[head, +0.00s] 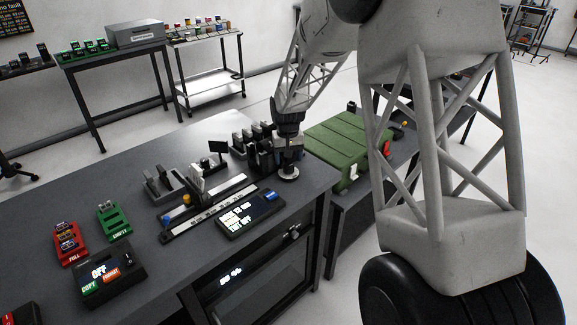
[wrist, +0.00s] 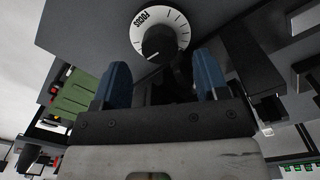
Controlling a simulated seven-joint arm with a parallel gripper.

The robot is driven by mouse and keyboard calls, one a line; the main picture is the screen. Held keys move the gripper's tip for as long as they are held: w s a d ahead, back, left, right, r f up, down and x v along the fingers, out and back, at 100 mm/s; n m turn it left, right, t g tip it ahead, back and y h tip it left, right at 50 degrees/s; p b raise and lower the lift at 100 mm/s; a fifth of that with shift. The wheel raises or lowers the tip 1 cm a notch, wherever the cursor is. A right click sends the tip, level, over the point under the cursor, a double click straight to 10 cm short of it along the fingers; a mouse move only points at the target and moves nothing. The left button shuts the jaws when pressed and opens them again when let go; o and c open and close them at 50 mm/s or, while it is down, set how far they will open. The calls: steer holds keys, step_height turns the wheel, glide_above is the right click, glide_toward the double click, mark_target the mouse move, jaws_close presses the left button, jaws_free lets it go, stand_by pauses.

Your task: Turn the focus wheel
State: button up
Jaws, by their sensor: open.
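The focus wheel (wrist: 158,35) shows at the top middle of the wrist view. It is a white dial with black tick marks, the word FOCUS and a black knob in its centre. In the head view a small pale disc, seemingly this wheel (head: 288,174), sits near the bench's right end, below the end of my arm. My gripper (wrist: 162,78) is open, with blue fingertips apart on either side below the wheel in the wrist picture. Nothing shows between the fingers. I cannot tell whether they touch the knob. In the head view the fingers are hard to make out.
The dark bench (head: 130,180) carries a black display box (head: 250,214), rails with small sliders, and a block of black parts beside my arm's end. A red rack (head: 70,243), a green rack (head: 114,221) and a button box (head: 103,275) stand at left. A green case (head: 350,143) lies to the right.

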mark_target(289, 166)
steer(key=shift+f, duration=1.9)
steer(key=shift+c, duration=0.4)
steer(key=c, duration=0.9)
steer(key=shift+o, duration=0.2)
steer(key=shift+n, duration=2.4)
